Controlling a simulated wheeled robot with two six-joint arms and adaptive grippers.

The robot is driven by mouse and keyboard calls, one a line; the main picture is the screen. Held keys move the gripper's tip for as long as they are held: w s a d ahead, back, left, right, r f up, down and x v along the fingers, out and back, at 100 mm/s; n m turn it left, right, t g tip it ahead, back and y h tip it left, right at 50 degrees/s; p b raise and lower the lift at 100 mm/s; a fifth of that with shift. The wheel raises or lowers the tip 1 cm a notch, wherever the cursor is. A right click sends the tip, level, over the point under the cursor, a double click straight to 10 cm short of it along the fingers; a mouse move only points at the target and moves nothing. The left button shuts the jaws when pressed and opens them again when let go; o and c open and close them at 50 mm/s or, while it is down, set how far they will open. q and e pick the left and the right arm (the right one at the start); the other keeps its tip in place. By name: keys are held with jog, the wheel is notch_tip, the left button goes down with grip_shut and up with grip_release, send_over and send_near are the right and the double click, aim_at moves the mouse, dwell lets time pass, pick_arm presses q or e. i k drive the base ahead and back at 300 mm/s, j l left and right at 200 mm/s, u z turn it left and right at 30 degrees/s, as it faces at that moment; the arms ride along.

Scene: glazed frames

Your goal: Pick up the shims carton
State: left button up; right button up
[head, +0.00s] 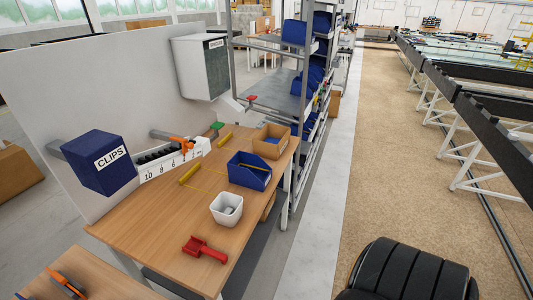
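No box in view has a readable shims label. An open brown carton (262,147) stands at the far right of the wooden workbench (150,230), behind a blue open-front bin (240,173); I cannot tell whether it is the shims carton. A white box (191,68) with a small unreadable label is mounted on the grey panel behind the bench. A dark blue box (107,176) labelled CLIPS is fixed to the panel at the left. Neither of my grippers is in view.
A white tub (226,215), a red tool (204,249) and yellow rods (190,173) lie on the bench. A numbered white rack (165,163) stands along its back. Metal shelving (305,110) stands beyond the bench. The brown floor (390,170) right of it is open.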

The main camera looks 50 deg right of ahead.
aim_at(272, 141)
jog(key=l+u, duration=0.35)
jog(key=l, duration=1.95)
